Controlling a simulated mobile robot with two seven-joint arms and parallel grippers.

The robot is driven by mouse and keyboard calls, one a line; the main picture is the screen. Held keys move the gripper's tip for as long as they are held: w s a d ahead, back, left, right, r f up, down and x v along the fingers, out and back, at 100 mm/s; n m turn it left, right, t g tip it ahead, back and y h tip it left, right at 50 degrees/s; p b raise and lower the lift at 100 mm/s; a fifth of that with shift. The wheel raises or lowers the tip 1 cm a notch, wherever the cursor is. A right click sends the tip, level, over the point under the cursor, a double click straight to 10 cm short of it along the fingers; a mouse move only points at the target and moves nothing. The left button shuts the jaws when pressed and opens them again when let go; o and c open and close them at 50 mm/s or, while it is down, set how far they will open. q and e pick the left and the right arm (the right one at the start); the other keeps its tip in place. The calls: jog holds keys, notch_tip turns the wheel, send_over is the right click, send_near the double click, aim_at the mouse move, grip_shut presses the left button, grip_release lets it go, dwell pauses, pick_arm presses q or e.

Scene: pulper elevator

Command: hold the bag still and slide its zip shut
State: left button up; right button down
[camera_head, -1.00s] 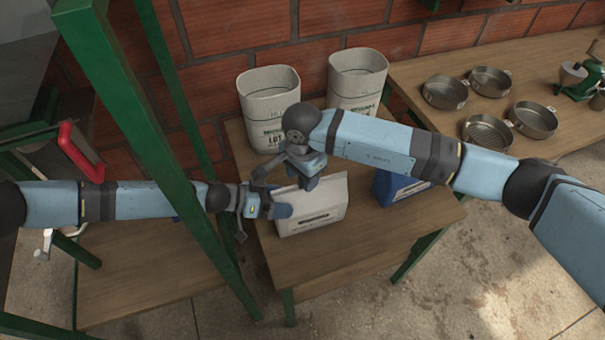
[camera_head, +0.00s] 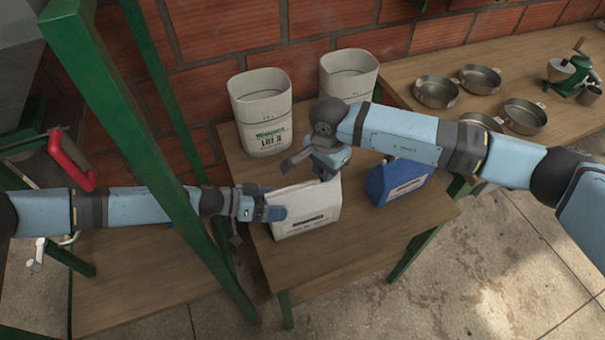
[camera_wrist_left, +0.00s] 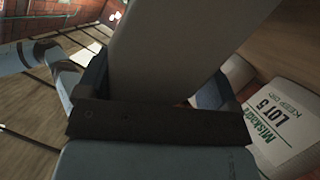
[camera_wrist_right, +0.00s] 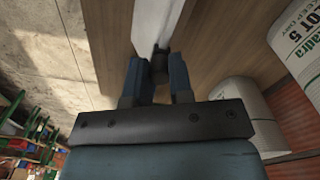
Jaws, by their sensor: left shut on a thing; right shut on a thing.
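The white bag (camera_head: 310,215) with a dark label stands upright on the small wooden table. My left gripper (camera_head: 272,206) is shut on its left end; in the left wrist view the bag (camera_wrist_left: 165,45) fills the space between the fingers. My right gripper (camera_head: 326,176) is at the bag's top edge, toward its right end. In the right wrist view its fingers (camera_wrist_right: 159,75) are closed on a small dark zip slider (camera_wrist_right: 160,62) at the bag's edge (camera_wrist_right: 154,20). The zip track itself is too small to make out.
A blue bag (camera_head: 383,182) stands just right of the white one. Two tall pale sacks (camera_head: 263,128) (camera_head: 347,78) stand behind by the brick wall. A green post (camera_head: 140,130) rises close to my left arm. Several pans (camera_head: 436,94) sit on the right-hand bench.

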pick_arm(q)
jog(key=shift+a+f, duration=0.1)
jog(key=shift+f, duration=0.05)
pick_arm(e)
jog(key=shift+w+d, duration=0.25)
jog(key=shift+d, duration=0.35)
jog(key=shift+w+d, duration=0.25)
jog(key=shift+d, duration=0.3)
pick_arm(q)
jog(key=shift+s, duration=0.1)
pick_arm(e)
jog(key=c, duration=1)
grip_release()
jog(key=shift+r, duration=0.15)
notch_tip(320, 180, up, 12)
jog(key=shift+s, duration=0.1)
pick_arm(q)
jog(key=o, duration=1)
